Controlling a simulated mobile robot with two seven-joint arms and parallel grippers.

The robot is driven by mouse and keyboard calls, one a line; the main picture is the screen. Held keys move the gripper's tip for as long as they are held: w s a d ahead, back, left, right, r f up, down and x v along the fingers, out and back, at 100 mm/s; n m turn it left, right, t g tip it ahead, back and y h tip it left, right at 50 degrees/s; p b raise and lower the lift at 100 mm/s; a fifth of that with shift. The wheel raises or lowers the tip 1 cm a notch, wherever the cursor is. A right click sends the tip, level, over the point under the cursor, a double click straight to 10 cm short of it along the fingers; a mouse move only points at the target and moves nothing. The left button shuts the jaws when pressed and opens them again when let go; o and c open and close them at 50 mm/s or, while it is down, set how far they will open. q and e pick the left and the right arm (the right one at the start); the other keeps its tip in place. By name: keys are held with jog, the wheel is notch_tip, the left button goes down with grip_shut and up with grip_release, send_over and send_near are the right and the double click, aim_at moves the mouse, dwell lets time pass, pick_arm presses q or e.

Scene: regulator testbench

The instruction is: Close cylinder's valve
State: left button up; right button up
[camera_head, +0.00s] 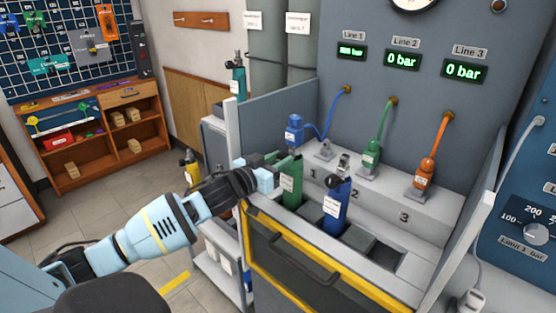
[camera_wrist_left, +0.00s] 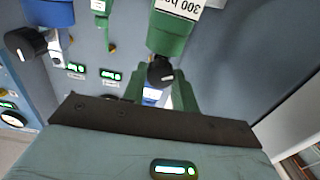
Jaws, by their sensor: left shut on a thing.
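A green cylinder (camera_head: 291,188) and a blue cylinder (camera_head: 336,207) stand side by side in the bench's front slots. My left gripper (camera_head: 280,163) reaches in from the left to the top of the green cylinder. In the left wrist view the green cylinder (camera_wrist_left: 173,36) has a label reading about 300. Its black valve knob (camera_wrist_left: 160,71) sits between the fingers of my left gripper (camera_wrist_left: 162,82), which are shut on it. The blue cylinder (camera_wrist_left: 50,12) also shows there with its own black knob (camera_wrist_left: 25,43). My right gripper is not in view.
A blue regulator (camera_head: 293,131), a green regulator (camera_head: 371,154) and an orange regulator (camera_head: 423,175) stand behind the cylinders, hoses leading to the panel. The Line 2 display (camera_head: 403,61) and Line 3 display (camera_head: 464,71) read 0 bar. A yellow-edged door (camera_head: 300,262) fronts the bench.

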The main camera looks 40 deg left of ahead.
pick_arm(q)
jog(key=shift+r+m+p, duration=0.2)
jog(key=shift+m+p, duration=0.4)
jog(key=shift+m, duration=0.3)
jog(key=m+p, duration=0.2)
jog(key=m, duration=0.2)
jog(key=m+p, duration=0.1)
jog(key=m, duration=0.4)
jog(key=shift+d+p, duration=0.1)
jog(key=shift+p, duration=0.3)
jog(key=m, duration=0.3)
jog(key=shift+f+m+p, duration=0.1)
jog(key=shift+m+p, duration=0.2)
jog(key=shift+p, duration=0.1)
jog(key=m, duration=0.3)
jog(key=shift+m, duration=0.3)
jog(key=m+p, duration=0.1)
jog(key=m, duration=0.4)
jog(key=shift+f, duration=0.15)
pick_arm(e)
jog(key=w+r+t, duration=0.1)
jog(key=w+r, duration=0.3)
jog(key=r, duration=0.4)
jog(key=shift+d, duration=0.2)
pick_arm(q)
jog(key=shift+m, duration=0.3)
